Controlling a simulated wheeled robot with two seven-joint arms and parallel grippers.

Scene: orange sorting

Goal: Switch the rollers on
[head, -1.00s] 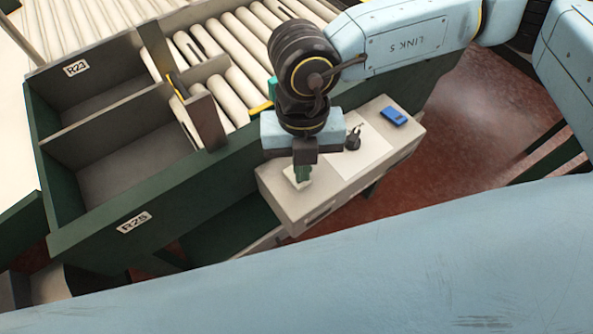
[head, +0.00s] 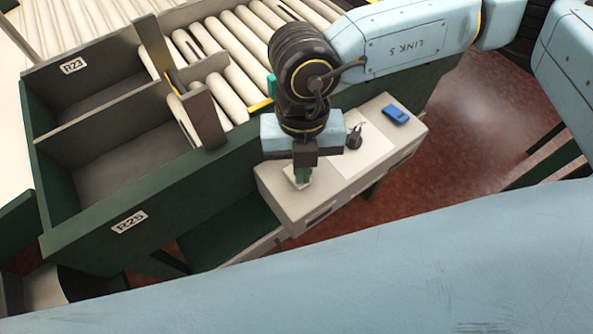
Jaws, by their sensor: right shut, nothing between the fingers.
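The rollers (head: 235,62) are pale cylinders at the top of the view, behind the sorting bins. My right gripper (head: 303,171) points down over the left end of a cream cabinet top (head: 325,194). Its fingers are shut and empty. A small pale square plate (head: 293,182) lies just under the fingertips, with a green part at the tips. I cannot tell whether this green part is a switch or part of the fingers, nor whether the fingers touch the plate. My left gripper is out of view.
Green-walled bins labelled R23 and R25 (head: 128,222) stand at left. On the cabinet, right of my gripper, lie a white sheet (head: 372,151), a small dark object (head: 354,137) and a blue object (head: 396,115). Red floor (head: 455,125) is clear at right.

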